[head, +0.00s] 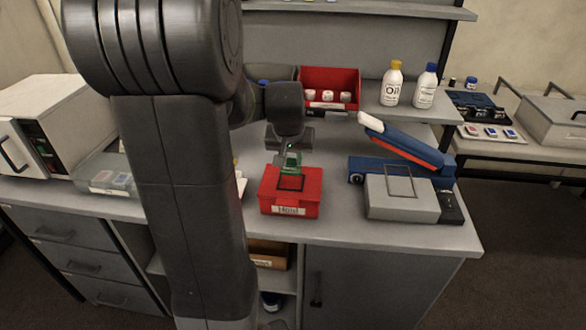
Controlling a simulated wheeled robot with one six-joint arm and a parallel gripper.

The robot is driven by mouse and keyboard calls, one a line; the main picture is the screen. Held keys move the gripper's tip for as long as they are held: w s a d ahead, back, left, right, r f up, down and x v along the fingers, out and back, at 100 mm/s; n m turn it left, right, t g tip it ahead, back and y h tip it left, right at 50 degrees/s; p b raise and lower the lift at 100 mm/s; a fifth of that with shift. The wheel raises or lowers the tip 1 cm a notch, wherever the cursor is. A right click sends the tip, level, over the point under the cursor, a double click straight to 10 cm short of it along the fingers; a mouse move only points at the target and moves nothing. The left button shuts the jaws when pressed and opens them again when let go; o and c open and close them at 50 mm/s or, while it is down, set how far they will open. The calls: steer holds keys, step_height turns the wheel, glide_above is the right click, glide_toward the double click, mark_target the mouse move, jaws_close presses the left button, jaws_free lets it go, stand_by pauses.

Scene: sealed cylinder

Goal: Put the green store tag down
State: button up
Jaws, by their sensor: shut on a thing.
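The green store tag (291,169) is at my gripper (291,158), which is shut on it. The tag is in front of or just above the top of a red box (289,205) with a white label on its front. I cannot tell whether the tag touches the box. My arm comes in from the left, and my gripper points down. The fingertips are small and partly hidden by the tag.
A blue and red device (401,145) with a grey block (401,198) stands right of the red box. White bottles (392,86) and a red bin (330,88) stand on the shelf behind. A white oven-like machine (48,125) is at left. Bare counter (340,222) shows right of the box.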

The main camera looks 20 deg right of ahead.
mark_target(291, 165)
steer(key=shift+f, duration=1.8)
steer(key=shift+f, duration=0.1)
steer(key=shift+f+b, duration=0.25)
steer(key=shift+b, duration=0.1)
steer(key=o, duration=1)
steer(key=shift+r, duration=0.1)
steer(key=shift+c, duration=0.2)
steer(key=shift+r+p, duration=0.45)
steer(key=shift+r, duration=0.1)
steer(key=v, duration=1.1)
steer(key=shift+r, duration=0.25)
steer(key=shift+s+a+f, duration=0.1)
